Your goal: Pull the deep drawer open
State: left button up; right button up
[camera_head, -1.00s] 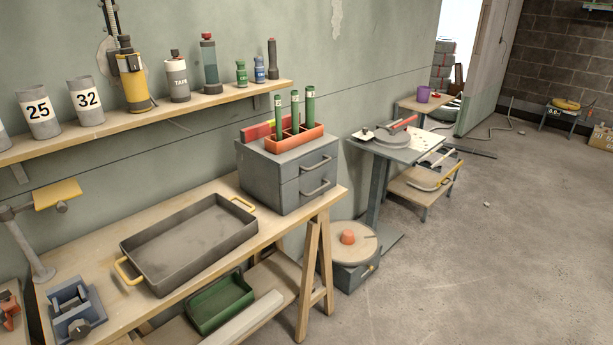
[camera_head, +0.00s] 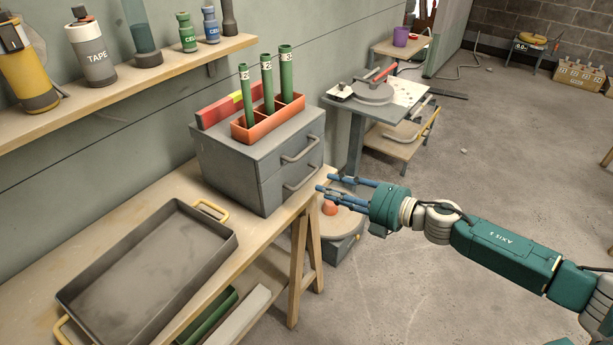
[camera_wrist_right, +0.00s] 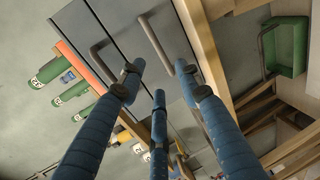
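A grey two-drawer cabinet (camera_head: 235,160) stands on the wooden bench, both drawers shut. The upper drawer has a bar handle (camera_head: 300,149), and the lower drawer has a similar one (camera_head: 301,179). Which drawer is the deeper is hard to tell. My right gripper (camera_head: 326,188) is in front of the lower drawer, its blue fingers pointing at the cabinet. In the right wrist view the fingers (camera_wrist_right: 158,82) are spread and empty. The lower handle (camera_wrist_right: 155,42) shows between and beyond the fingertips, apparently untouched. The upper handle (camera_wrist_right: 97,55) lies to the left. My left gripper is not in view.
An orange caddy (camera_head: 278,119) with green tubes sits on the cabinet. A grey tray (camera_head: 225,242) with yellow handles lies on the bench (camera_head: 185,185). A shelf (camera_head: 130,85) with bottles runs above. Open floor (camera_head: 500,180) lies to the right.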

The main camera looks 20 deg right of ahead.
aim_at(305, 180)
jog(key=p+x, duration=0.1)
jog(key=x, duration=0.7)
jog(key=shift+d, duration=0.15)
jog(key=shift+f, duration=0.1)
jog(key=shift+c, duration=1.1)
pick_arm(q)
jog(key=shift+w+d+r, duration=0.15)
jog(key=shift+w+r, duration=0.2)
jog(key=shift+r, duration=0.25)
pick_arm(e)
grip_shut()
